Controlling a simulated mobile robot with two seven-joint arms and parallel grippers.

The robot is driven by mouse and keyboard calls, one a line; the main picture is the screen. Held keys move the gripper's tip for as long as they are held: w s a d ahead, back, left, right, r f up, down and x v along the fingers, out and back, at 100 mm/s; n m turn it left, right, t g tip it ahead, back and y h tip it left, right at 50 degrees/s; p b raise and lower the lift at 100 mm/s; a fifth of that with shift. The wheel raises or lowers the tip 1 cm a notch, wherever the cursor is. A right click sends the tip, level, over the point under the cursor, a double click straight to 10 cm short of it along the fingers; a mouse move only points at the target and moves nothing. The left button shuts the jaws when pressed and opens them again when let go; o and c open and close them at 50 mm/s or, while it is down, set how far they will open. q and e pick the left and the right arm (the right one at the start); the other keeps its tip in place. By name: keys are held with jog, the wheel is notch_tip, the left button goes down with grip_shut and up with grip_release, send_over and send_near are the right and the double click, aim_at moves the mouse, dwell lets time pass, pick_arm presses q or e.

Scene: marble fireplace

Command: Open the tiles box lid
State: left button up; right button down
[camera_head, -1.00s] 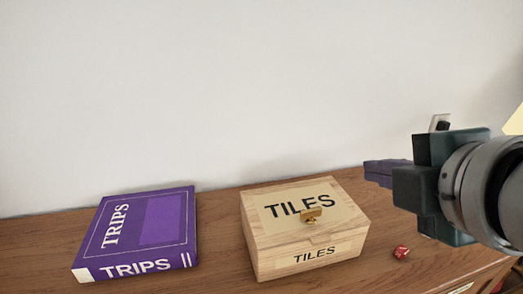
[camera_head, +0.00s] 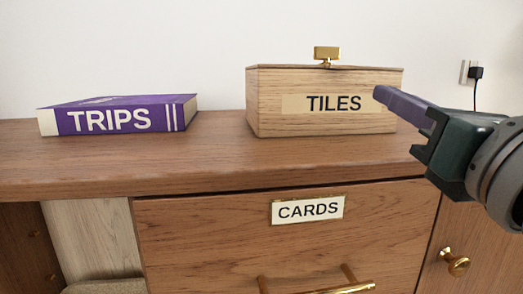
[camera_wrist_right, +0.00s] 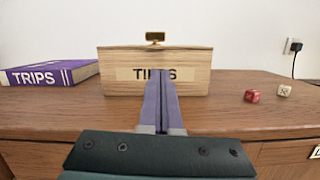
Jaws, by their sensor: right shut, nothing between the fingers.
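The tiles box (camera_head: 300,119) is pale wood with a TILES label on its front, and stands on the wooden cabinet top. Its lid (camera_head: 270,67) is down, with a brass knob (camera_head: 326,54) on top. The box also shows in the right wrist view (camera_wrist_right: 200,61), straight ahead of the fingers. My right gripper (camera_head: 380,94) is shut and empty, its purple fingers in front of the box's right part in the head view. In the right wrist view the fingertips (camera_wrist_right: 160,72) overlap the label; I cannot tell whether they touch the box. My left gripper is not in view.
A purple TRIPS book (camera_head: 118,115) lies left of the box, with bare wood between. Red and white dice (camera_wrist_right: 252,96) (camera_wrist_right: 285,90) lie to the right. Below are a CARDS drawer (camera_head: 200,230) and a brass door knob (camera_head: 454,262). A wall socket (camera_head: 465,72) is behind.

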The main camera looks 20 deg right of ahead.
aim_at(340, 76)
jog(key=shift+n, duration=0.6)
jog(key=x, duration=0.9)
jog(key=shift+w+a+f+b, duration=0.1)
jog(key=shift+w+f+b, duration=0.25)
jog(key=shift+w+b, duration=0.05)
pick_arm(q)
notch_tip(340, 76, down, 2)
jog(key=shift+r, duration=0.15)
